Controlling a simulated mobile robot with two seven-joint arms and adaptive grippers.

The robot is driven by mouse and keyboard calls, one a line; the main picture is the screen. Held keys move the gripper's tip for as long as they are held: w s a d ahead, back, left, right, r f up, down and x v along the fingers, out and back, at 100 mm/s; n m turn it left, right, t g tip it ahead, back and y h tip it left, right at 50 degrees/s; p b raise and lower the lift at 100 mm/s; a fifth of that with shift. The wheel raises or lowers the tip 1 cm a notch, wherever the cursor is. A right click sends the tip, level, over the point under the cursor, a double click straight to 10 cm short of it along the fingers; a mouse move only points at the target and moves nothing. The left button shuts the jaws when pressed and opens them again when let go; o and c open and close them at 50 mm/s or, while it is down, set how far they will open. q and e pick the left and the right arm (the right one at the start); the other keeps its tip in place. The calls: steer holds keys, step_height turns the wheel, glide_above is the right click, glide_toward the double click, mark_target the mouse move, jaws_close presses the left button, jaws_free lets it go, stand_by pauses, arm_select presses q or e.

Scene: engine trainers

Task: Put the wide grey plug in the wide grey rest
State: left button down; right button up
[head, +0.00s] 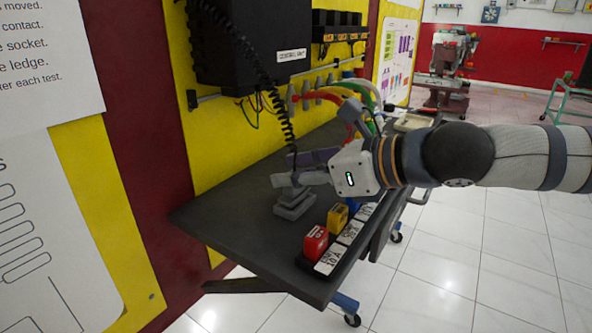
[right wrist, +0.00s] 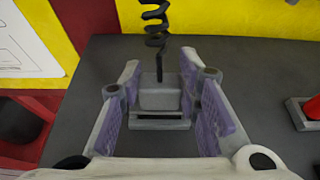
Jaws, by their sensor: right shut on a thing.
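My right gripper (head: 288,170) reaches in from the right over the dark table and is shut on the wide grey plug. In the right wrist view the plug (right wrist: 160,93) sits between the purple-padded fingers of the gripper (right wrist: 160,85), with a black coiled cord rising from its top. The wide grey rest (head: 294,210) is on the table directly under the fingers. Its near edge and a dark slot also show below the plug in the right wrist view (right wrist: 160,125). The fingers hide much of the plug in the head view, and I cannot tell whether it is fully seated.
A red block (head: 316,241) and a yellow block (head: 337,217) stand in a black labelled rack along the table's front edge. The coiled cord (head: 250,50) hangs from a black box (head: 250,40) on the wall. The table's left part (head: 220,210) is clear.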

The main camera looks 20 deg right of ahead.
steer(key=shift+f, duration=0.4)
steer(key=o, duration=0.9)
